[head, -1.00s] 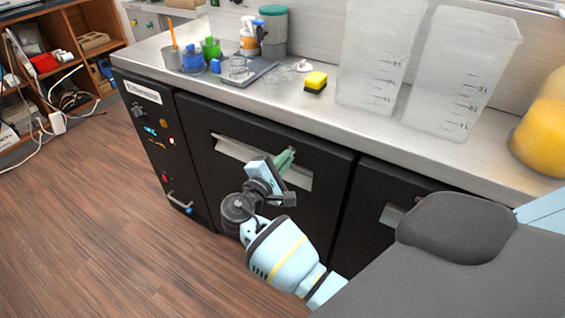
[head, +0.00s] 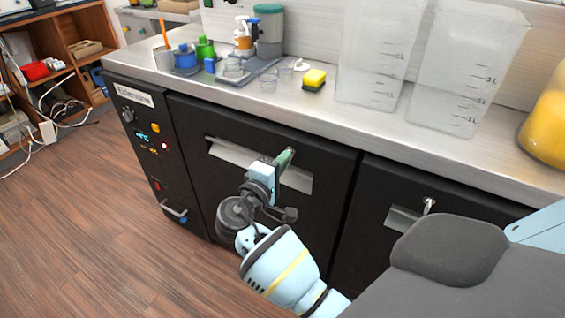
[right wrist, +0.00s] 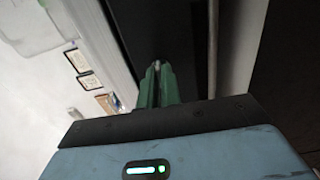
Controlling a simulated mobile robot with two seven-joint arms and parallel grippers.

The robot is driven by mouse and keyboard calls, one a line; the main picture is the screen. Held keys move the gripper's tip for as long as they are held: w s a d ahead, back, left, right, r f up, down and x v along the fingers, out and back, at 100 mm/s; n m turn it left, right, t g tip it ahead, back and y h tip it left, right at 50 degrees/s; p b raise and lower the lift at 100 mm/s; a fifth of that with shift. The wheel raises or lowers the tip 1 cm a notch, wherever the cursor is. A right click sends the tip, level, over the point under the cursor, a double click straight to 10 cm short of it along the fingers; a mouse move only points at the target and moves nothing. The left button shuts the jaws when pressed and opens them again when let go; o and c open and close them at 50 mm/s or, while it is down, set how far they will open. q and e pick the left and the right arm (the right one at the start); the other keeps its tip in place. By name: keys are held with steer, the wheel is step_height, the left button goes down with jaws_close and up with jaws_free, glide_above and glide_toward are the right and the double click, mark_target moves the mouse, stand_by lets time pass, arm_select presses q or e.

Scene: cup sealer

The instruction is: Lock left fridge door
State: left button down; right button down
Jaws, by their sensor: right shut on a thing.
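The left fridge door (head: 230,190) is a black panel under the steel counter, with a pale recessed handle strip (head: 228,152) near its top. It looks closed. My right gripper (head: 286,156) is at the upper right part of this door, by the strip. Its green fingers are shut on a small metal piece, seemingly the door's lock or key, whose tip shows between the fingertips (right wrist: 158,68) in the right wrist view. The fingers hide most of it. My left gripper is not in view.
The right fridge door (head: 385,215) has a recessed handle and a small metal key (head: 428,205). The wooden floor at left is clear.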

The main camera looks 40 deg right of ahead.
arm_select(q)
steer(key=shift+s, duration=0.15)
arm_select(e)
steer(key=c, duration=1.6)
jaws_free()
arm_select(q)
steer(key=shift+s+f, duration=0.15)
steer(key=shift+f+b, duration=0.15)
steer(key=shift+b, duration=0.2)
arm_select(e)
steer(key=v, duration=0.7)
steer(key=shift+a, duration=0.35)
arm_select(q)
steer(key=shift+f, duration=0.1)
arm_select(e)
steer(key=shift+s, duration=0.1)
